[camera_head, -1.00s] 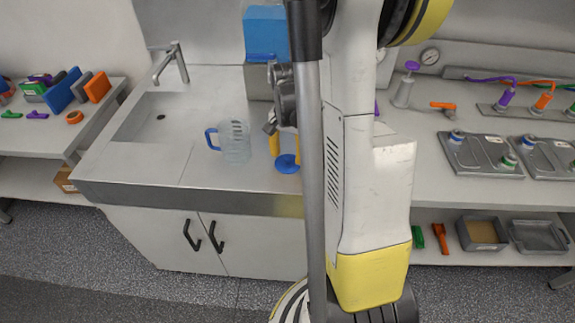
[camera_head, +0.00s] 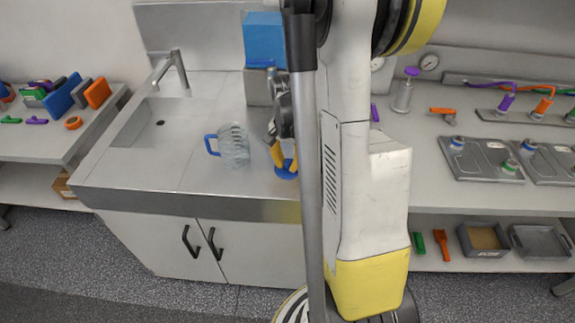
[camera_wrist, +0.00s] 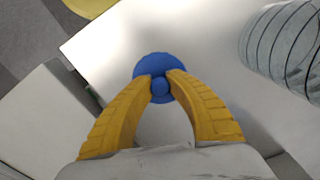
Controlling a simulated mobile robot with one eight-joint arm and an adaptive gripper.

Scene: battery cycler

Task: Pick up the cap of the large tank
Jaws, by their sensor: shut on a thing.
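My gripper (camera_wrist: 160,82) is shut on the knob of a round blue cap (camera_wrist: 150,66), with a yellow finger on each side. The cap also shows in the head view (camera_head: 287,172), just below the yellow fingers, over the front part of the sink counter. I cannot tell whether it touches the counter. A clear ribbed jug with a blue handle (camera_head: 235,145) stands to the left of the gripper. Its ribbed side fills the upper right of the wrist view (camera_wrist: 288,45). My arm hides part of the counter. I cannot tell which vessel the cap belongs to.
A blue box-like container (camera_head: 265,40) sits on a grey base at the back of the counter. The sink and tap (camera_head: 180,70) are at the left. The right bench (camera_head: 430,175) holds valves and plates. The counter's front edge is close to the gripper.

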